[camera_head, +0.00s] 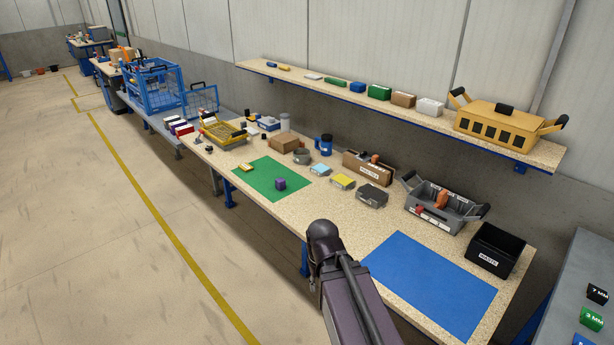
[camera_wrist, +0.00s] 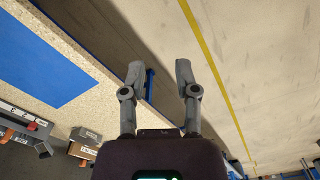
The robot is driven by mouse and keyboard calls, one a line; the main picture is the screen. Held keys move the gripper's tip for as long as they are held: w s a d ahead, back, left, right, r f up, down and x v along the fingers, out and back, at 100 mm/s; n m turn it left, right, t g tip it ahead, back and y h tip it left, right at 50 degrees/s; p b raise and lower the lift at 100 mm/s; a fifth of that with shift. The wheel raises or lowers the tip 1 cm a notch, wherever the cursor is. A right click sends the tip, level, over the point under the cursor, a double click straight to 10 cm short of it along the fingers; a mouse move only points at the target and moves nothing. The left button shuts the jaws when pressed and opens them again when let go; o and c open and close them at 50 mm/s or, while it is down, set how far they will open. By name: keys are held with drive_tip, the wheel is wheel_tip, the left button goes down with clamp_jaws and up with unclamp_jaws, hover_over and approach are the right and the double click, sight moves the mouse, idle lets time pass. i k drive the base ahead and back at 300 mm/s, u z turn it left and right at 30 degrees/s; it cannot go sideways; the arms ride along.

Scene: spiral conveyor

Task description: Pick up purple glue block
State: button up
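A small purple block (camera_head: 280,184) sits on the green mat (camera_head: 258,170) on the workbench, near the mat's right side in the head view. A small yellow item (camera_head: 246,167) lies on the same mat to its left. In the wrist view my gripper (camera_wrist: 160,75) has its two fingers spread apart with nothing between them. It points past the bench edge, over the floor. In the head view my arm stands in front of the bench, and the gripper itself is not visible there. The purple block is not visible in the wrist view.
A blue mat (camera_head: 432,282) lies on the bench's right part. Behind the mats stand a black bin (camera_head: 495,250), a grey tote (camera_head: 440,208), a cardboard box (camera_head: 368,168) and a blue mug (camera_head: 325,144). A loaded shelf (camera_head: 400,112) runs above. The floor in front is clear.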

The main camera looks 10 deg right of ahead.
sight(280, 183)
drive_tip(key=u, duration=0.35)
drive_tip(key=i, duration=1.6)
drive_tip(key=z, duration=0.55)
